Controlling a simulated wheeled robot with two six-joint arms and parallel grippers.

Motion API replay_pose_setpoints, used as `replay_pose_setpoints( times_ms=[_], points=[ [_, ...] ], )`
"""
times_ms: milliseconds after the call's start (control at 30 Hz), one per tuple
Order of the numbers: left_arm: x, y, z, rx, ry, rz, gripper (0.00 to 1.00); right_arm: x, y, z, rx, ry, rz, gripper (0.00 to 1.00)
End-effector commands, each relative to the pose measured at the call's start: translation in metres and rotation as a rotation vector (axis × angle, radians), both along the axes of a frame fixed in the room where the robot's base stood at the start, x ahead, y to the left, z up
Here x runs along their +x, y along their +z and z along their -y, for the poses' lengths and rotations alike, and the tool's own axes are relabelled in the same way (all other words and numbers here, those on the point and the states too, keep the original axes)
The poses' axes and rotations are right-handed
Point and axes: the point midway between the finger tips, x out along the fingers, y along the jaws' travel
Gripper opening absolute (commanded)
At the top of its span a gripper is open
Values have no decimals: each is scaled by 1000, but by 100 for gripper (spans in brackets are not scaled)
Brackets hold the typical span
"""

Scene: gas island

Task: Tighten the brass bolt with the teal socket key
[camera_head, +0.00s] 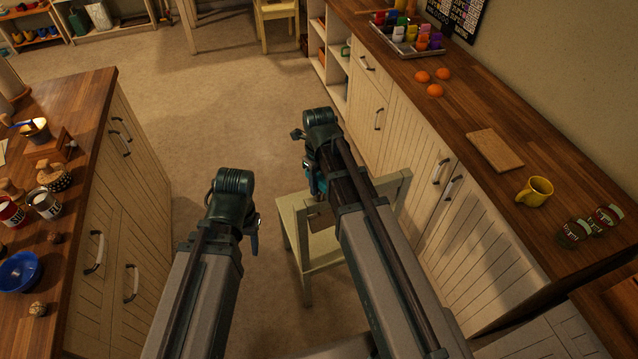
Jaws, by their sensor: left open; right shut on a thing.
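My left gripper (254,236) hangs below its wrist in the middle of the view, over the bare floor. It is open, with nothing visible in it. My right gripper (311,168) is further right and higher in the picture, in front of the pale chair. It is shut on a teal thing, which looks like the teal socket key (318,187). My forearm and wrist hide most of it. I cannot make out the brass bolt anywhere in this view.
A pale wooden chair (294,216) stands beyond my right arm. A wooden counter (465,110) runs along the right, with a yellow mug (535,191) and a board (495,150). Another counter (88,105) on the left holds a blue bowl (20,271).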

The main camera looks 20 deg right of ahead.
Motion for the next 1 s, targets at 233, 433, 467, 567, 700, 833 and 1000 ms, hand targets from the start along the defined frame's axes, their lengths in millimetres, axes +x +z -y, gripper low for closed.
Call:
replay_pose_setpoints(
  times_ms=[233,433,467,567,700,833,1000],
  points=[
    [0,0,0,0,0,0,51,0,0,0,0,-22,0,0],
    [0,0,0,0,0,0,51,0,0,0,0,-128,0,0],
    [0,0,0,0,0,0,51,0,0,0,0,-158,0,0],
    [0,0,0,0,0,0,51,0,0,0,0,-238,0,0],
    [0,0,0,0,0,0,51,0,0,0,0,-274,0,0],
    [0,0,0,0,0,0,51,0,0,0,0,-273,0,0],
    [0,0,0,0,0,0,51,0,0,0,0,-271,0,64]
  ],
)
